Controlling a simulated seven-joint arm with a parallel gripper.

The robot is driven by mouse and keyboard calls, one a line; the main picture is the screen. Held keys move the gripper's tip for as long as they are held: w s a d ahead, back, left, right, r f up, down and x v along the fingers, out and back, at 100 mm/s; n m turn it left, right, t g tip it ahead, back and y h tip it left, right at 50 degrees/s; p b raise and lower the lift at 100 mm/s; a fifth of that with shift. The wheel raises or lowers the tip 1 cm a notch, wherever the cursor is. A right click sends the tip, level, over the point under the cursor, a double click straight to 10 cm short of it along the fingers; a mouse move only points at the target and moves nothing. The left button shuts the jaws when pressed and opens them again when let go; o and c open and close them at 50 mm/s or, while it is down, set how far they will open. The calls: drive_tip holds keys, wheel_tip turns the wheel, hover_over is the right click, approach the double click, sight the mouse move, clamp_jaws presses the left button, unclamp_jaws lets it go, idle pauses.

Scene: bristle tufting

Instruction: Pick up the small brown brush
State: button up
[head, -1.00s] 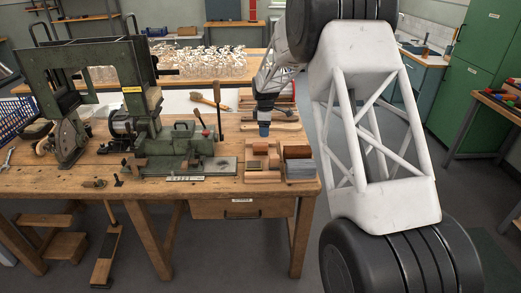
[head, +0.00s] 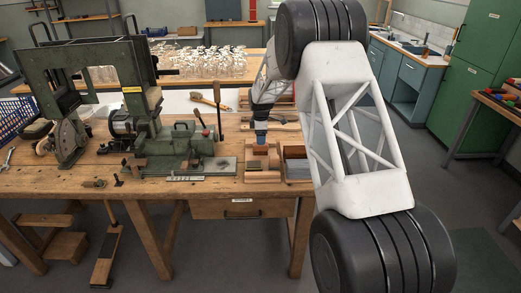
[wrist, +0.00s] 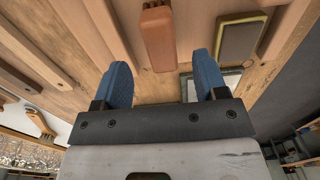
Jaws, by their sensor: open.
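My gripper (wrist: 164,88) is open, its two blue fingers apart with nothing between their tips. A small orange-brown rounded piece (wrist: 157,38) lies just beyond the fingertips in the wrist view, between their lines; it looks like the small brown brush, but I see no bristles on it. In the head view, my gripper (head: 261,135) hangs above the bench by the wooden blocks, and I cannot pick out the small piece there.
A dark pad with a yellowish edge (wrist: 241,37) lies right of the small piece. Wooden blocks (head: 263,177) stand at the bench's right front. A green machine (head: 185,150) stands left. A long-handled brush (head: 209,99) lies farther back.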

sight(261, 147)
drive_tip(key=shift+f, duration=0.55)
drive_tip(key=shift+f, duration=2.55)
drive_tip(key=c, duration=1)
drive_tip(key=shift+r, duration=5)
